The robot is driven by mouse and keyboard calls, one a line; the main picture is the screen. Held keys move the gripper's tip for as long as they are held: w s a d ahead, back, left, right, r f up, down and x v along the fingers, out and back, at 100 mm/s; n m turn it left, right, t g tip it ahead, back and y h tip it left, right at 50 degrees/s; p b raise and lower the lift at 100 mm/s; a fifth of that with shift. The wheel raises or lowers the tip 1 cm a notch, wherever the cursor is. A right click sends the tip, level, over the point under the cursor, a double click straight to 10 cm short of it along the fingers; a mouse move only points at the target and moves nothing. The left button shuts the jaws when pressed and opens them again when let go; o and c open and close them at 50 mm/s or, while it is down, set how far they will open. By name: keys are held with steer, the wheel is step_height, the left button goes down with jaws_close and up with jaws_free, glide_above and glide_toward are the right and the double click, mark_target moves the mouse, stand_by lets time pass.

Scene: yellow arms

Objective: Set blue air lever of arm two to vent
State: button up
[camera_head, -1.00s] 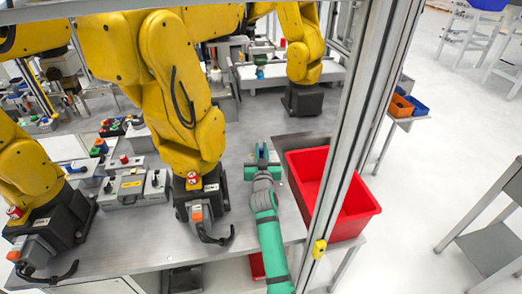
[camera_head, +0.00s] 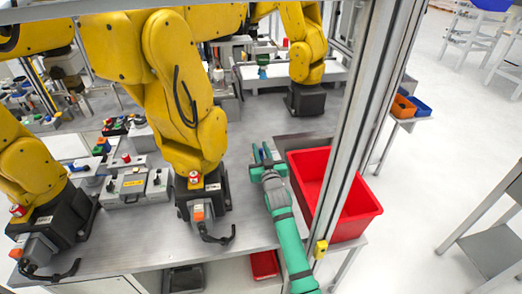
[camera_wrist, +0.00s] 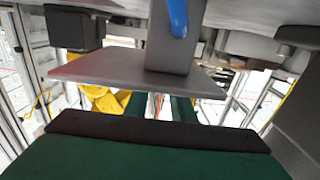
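The blue lever (camera_wrist: 177,16) shows at the top of the wrist view, on a grey block above a flat grey plate (camera_wrist: 125,72). Its full shape and setting are cut off by the frame edge. My gripper (camera_head: 264,152) is at the end of my green arm, above the metal table right of the middle yellow arm (camera_head: 185,100). Its fingers look parted, with a small gap between them. I see no clear grip on the lever. In the head view the lever is too small to tell apart.
A red bin (camera_head: 345,212) stands right of my arm, beside a metal frame post (camera_head: 340,130). The middle arm's black base (camera_head: 203,200) and a grey control box (camera_head: 128,186) stand left.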

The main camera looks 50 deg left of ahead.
steer(key=shift+o, duration=0.6)
steer(key=shift+s+d, duration=0.15)
steer(key=shift+d, duration=0.35)
steer(key=v, duration=0.9)
steer(key=shift+s+d, duration=0.25)
steer(key=shift+d, duration=0.1)
